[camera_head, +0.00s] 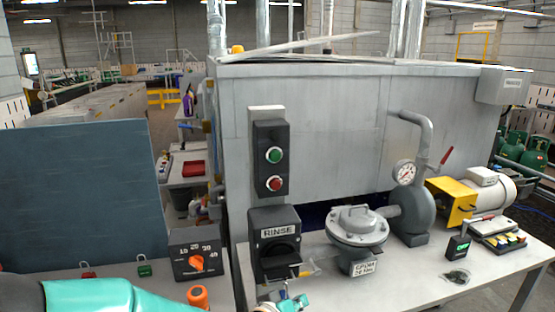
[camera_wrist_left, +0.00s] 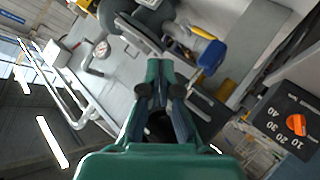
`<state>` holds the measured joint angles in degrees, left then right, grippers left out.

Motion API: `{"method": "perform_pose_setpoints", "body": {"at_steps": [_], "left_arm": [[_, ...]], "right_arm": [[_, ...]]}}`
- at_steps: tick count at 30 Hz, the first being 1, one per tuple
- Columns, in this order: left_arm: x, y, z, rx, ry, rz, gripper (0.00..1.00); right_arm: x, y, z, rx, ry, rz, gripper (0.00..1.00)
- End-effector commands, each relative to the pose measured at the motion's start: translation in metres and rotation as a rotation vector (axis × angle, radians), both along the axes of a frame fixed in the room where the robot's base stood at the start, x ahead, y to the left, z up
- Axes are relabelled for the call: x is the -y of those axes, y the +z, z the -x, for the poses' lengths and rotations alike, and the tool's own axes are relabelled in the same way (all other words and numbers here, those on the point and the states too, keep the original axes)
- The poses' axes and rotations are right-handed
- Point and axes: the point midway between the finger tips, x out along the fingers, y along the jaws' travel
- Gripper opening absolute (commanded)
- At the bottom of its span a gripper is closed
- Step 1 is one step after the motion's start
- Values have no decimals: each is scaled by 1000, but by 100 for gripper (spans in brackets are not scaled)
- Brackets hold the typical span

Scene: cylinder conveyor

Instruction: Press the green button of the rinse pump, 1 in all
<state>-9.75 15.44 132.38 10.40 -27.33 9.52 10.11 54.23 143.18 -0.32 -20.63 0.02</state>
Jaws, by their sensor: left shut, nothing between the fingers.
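The green button (camera_head: 274,155) is the upper button on a dark upright control box (camera_head: 270,172) on a grey post, above a red button (camera_head: 275,184). Below them is a black box labelled RINSE (camera_head: 277,233). My left gripper (camera_head: 288,301) is low at the bottom edge of the head view, below the RINSE box and well apart from the green button. In the left wrist view, its fingers (camera_wrist_left: 157,78) are together, with nothing between them. The green button cannot be made out in the left wrist view. My right gripper is not in view.
A pump with a gauge (camera_head: 404,172) and a round metal housing (camera_head: 357,226) stand right of the RINSE box. A dial box with an orange knob (camera_head: 196,263) and a blue-grey panel (camera_head: 80,195) are at left. The front of the green button is unobstructed.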

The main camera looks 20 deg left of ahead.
Motion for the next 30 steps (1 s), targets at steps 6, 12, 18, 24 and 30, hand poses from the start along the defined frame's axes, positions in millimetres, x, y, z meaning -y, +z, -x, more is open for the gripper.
{"method": "perform_pose_setpoints", "body": {"at_steps": [6, 12, 18, 24, 30], "left_arm": [[0, 160, -1, 267, 57, 137, 0], [-7, 254, 16, 423, 86, 248, 0], [-12, 291, 27, 486, 97, 300, 0], [-13, 293, 28, 490, 99, 305, 0], [-13, 292, 28, 490, 98, 303, 0]], "right_arm": [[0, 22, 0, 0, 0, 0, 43], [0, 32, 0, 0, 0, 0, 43], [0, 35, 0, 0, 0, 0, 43], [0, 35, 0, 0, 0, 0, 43], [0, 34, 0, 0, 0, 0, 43]]}}
